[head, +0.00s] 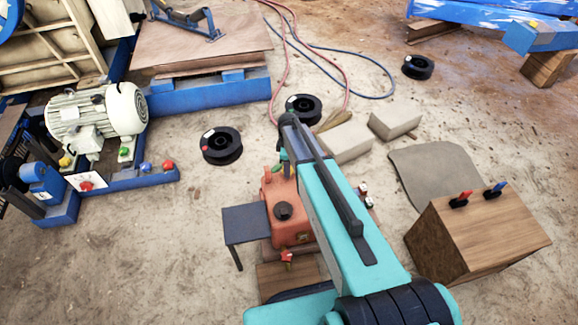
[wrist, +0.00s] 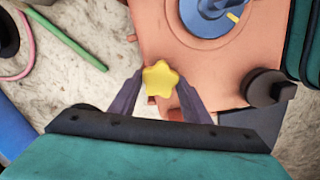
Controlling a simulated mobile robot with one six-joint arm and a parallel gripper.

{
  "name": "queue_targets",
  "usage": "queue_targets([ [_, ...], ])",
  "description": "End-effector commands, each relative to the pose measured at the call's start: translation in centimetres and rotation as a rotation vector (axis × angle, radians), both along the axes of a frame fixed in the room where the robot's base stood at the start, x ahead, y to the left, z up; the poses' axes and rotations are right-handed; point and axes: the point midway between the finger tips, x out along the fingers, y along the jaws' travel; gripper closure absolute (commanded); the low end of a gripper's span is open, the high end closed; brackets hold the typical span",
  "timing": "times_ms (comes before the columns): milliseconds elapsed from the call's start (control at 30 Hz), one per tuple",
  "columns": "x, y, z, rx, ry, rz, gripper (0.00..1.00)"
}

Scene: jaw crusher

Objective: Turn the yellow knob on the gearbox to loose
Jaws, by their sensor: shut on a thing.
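The gearbox (head: 290,215) is an orange-red housing on the ground, partly hidden behind my arm in the head view. Its top also shows in the wrist view (wrist: 215,60). The yellow knob (wrist: 160,78) is star-shaped and sits at the edge of the gearbox in the wrist view. My gripper (wrist: 158,86) is shut on the yellow knob, with one finger on each side of it. The knob and fingertips are hidden behind my arm in the head view.
A dark knob (wrist: 266,88) and a blue round part (wrist: 208,14) stand on the gearbox near my gripper. A red star knob (head: 287,256) is at its front. A small dark table (head: 245,222) stands left, a wooden box (head: 480,238) right. Black spools (head: 220,145) lie behind.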

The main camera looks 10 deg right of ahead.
Motion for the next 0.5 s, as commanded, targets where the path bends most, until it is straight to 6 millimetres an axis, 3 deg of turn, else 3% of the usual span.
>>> queue_targets([
  [267, -0.02, -0.05, 0.02, -0.001, 0.000, -0.001, 0.79],
  [300, -0.02, -0.05, 0.02, -0.001, 0.000, -0.001, 0.50],
  [367, -0.02, -0.05, 0.01, -0.001, 0.000, -0.002, 0.40],
  [500, -0.01, -0.04, 0.01, 0.000, 0.000, -0.002, 0.38],
])
